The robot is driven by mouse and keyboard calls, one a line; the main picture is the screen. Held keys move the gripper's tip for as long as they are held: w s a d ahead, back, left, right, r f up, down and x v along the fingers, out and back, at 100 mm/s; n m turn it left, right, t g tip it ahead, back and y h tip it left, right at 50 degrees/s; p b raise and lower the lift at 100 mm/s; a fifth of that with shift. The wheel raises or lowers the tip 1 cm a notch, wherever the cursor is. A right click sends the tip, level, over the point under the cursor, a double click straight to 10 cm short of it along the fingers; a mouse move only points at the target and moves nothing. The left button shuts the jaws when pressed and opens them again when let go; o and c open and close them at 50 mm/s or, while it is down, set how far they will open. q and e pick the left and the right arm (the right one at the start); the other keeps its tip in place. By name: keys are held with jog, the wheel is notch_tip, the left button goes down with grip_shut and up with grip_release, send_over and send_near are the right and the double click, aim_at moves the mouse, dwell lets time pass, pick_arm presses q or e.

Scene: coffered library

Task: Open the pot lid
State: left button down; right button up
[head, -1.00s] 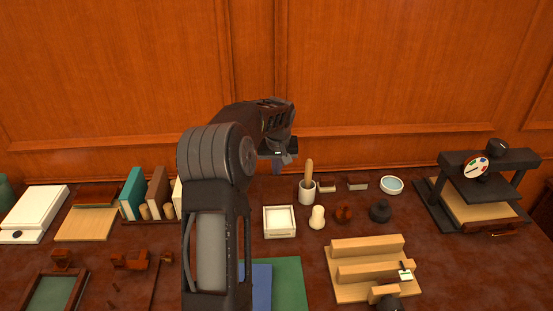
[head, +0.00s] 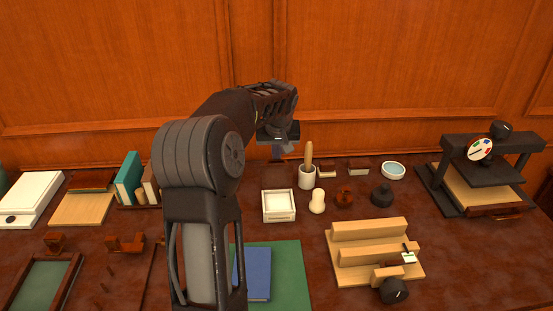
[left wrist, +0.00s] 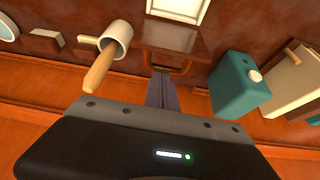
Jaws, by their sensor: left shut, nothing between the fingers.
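No round pot with a lid shows clearly. A glossy dark brown flat panel (left wrist: 172,38) with a bronze loop handle (left wrist: 178,65) lies in the left wrist view; I cannot tell whether it is the pot lid. My left gripper (head: 277,153) is shut and empty, pointing down near the back wall. In the left wrist view its dark fingers (left wrist: 160,92) appear close to the handle; contact cannot be told. In the head view the gripper partly hides this area. My right gripper is not in view.
A white cup (head: 306,177) with a wooden stick stands just right of the gripper. A white square tray (head: 278,207) is in front. A black press (head: 490,170) is far right. The wooden back wall (head: 390,70) is close behind.

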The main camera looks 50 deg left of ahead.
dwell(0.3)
pick_arm(q)
jog(key=shift+r+p, duration=0.6)
jog(key=shift+r, duration=0.15)
jog(key=shift+r, duration=0.1)
jog(key=b+v, duration=0.1)
jog(key=v, duration=0.6)
jog(key=shift+r, duration=0.3)
jog(key=shift+s+d, duration=0.1)
jog(key=shift+d, duration=0.1)
